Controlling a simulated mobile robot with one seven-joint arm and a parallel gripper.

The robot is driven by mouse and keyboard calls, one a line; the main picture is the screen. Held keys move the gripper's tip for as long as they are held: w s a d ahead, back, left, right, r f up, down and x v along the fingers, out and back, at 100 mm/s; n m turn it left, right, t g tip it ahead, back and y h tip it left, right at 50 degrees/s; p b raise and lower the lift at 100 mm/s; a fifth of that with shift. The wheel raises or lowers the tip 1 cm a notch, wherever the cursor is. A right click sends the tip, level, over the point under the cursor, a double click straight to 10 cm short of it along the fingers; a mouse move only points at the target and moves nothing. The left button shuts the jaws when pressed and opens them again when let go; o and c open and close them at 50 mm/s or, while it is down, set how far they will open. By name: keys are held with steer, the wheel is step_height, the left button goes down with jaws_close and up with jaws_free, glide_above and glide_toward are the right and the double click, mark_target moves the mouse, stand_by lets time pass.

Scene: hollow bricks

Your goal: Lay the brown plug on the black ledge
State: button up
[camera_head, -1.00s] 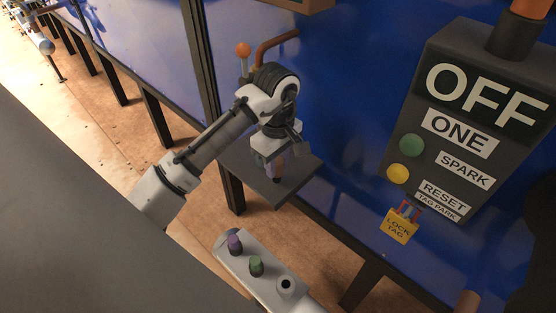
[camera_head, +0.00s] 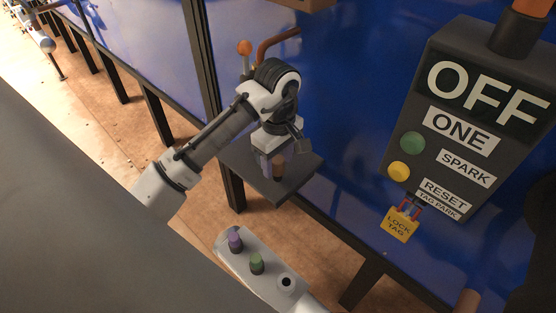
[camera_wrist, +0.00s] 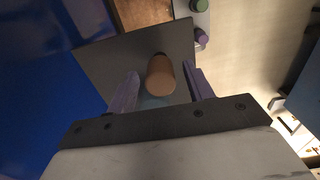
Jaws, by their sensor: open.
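The brown plug (camera_head: 278,167) stands on the black ledge (camera_head: 293,186), below my gripper (camera_head: 271,166). In the wrist view the plug (camera_wrist: 160,75) shows its round brown top between the two pale purple fingers of my gripper (camera_wrist: 157,84). The fingers are spread, with a gap on each side of the plug. The dark ledge surface (camera_wrist: 105,55) shows around it.
A grey rack (camera_head: 268,283) below the ledge carries a purple plug (camera_head: 235,241), a green plug (camera_head: 256,265) and an empty socket (camera_head: 286,282). A panel marked OFF (camera_head: 470,120) stands right, with a yellow lock tag (camera_head: 401,225). An orange-knobbed lever (camera_head: 244,48) stands behind.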

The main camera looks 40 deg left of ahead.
mark_target(279, 159)
step_height(279, 159, up, 12)
steer(key=shift+f+b, duration=0.15)
steer(key=shift+b, duration=0.25)
